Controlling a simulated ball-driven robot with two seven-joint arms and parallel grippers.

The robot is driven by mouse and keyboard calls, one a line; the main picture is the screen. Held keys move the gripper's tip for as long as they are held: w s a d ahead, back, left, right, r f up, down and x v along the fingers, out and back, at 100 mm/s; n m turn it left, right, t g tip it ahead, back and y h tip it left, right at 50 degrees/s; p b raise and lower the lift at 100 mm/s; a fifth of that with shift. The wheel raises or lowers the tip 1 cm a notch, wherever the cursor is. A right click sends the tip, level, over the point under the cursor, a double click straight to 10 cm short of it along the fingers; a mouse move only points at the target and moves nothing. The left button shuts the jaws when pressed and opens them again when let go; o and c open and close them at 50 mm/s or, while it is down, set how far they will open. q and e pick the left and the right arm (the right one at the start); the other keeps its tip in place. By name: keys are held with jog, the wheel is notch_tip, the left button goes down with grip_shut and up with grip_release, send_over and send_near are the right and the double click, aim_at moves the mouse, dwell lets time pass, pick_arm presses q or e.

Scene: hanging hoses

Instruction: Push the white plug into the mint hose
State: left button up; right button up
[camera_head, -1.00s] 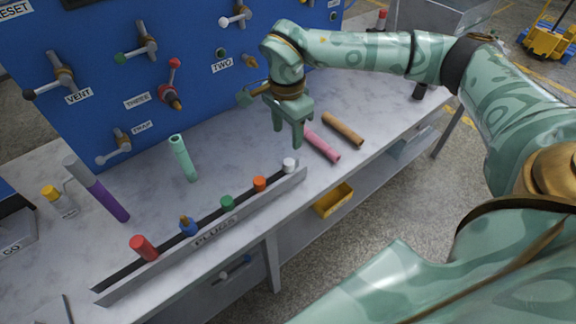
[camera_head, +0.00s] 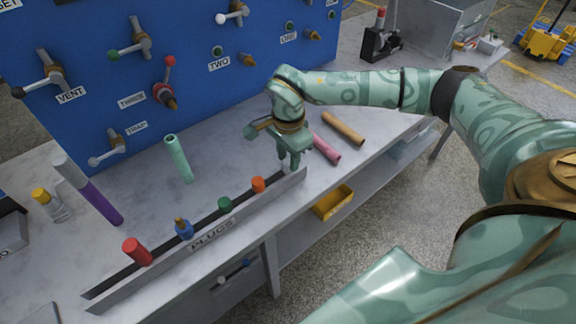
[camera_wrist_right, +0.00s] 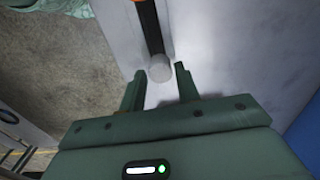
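The white plug (camera_wrist_right: 159,68) stands at the end of the plug rack, between the tips of my right gripper (camera_wrist_right: 158,82) in the right wrist view. The fingers are apart, with a gap on each side of the plug. In the head view, my right gripper (camera_head: 291,160) points down over the plug and hides most of it; a bit of white (camera_head: 286,168) shows beside the fingers. The mint hose (camera_head: 179,159) stands tilted on the bench left of the rack, its open end up. My left gripper is not in view.
The rack labelled PLUGS (camera_head: 212,232) also holds an orange plug (camera_head: 258,184), a green plug (camera_head: 225,203), a blue one (camera_head: 184,228) and a red one (camera_head: 137,251). Pink (camera_head: 325,148) and brown (camera_head: 343,128) hoses lie right of the gripper. The blue valve panel (camera_head: 120,85) stands behind.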

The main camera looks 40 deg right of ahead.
jog(key=c, duration=0.5)
jog(key=shift+r, duration=0.1)
